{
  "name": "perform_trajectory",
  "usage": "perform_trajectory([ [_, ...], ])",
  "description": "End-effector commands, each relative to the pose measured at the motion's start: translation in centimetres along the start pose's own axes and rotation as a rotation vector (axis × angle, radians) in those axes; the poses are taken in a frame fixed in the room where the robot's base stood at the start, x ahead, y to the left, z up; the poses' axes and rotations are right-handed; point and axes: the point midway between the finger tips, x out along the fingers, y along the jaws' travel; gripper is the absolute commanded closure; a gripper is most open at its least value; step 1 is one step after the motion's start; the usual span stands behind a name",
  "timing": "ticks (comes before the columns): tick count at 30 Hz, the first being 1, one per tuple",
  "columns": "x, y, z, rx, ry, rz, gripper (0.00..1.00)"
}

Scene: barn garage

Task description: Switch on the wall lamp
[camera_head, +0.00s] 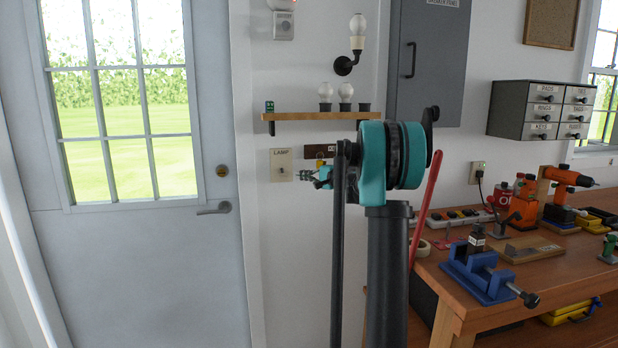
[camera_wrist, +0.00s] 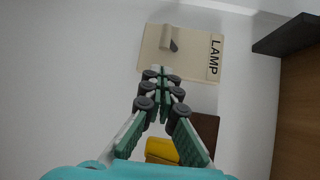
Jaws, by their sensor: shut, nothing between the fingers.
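The wall lamp (camera_head: 355,45) is a white bulb on a black bracket, high on the white wall. I cannot tell for sure whether it is lit. Below the shelf is a beige switch plate marked LAMP (camera_head: 280,160); the plate also shows in the wrist view (camera_wrist: 197,62), turned sideways. Its small lever (camera_wrist: 168,40) sticks out from the plate. My gripper (camera_head: 307,175) is just right of the plate in the head view. In the wrist view my gripper (camera_wrist: 158,72) is shut and empty, its fingertips overlapping the plate's edge near the lever. I cannot tell whether they touch.
A wooden shelf (camera_head: 315,116) with bulbs juts out above the plate. A brown board (camera_head: 320,151) is on the wall beside it. A grey cabinet (camera_head: 432,60) hangs to the right. A workbench with a blue vise (camera_head: 480,272) stands at right, a door (camera_head: 140,260) at left.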

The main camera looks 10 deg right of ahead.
Motion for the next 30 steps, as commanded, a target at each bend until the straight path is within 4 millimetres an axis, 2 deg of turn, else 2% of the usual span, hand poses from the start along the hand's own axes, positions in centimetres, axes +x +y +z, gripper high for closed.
perform_trajectory([
  [4, 2.5, 0.0, 0.1, 0.0, -0.002, 0.0, 1.0],
  [10, 4.1, 0.0, 0.0, 0.0, -0.001, 0.0, 1.0],
  [30, 4.3, -0.2, 0.1, 0.025, 0.0, 0.033, 1.0],
])
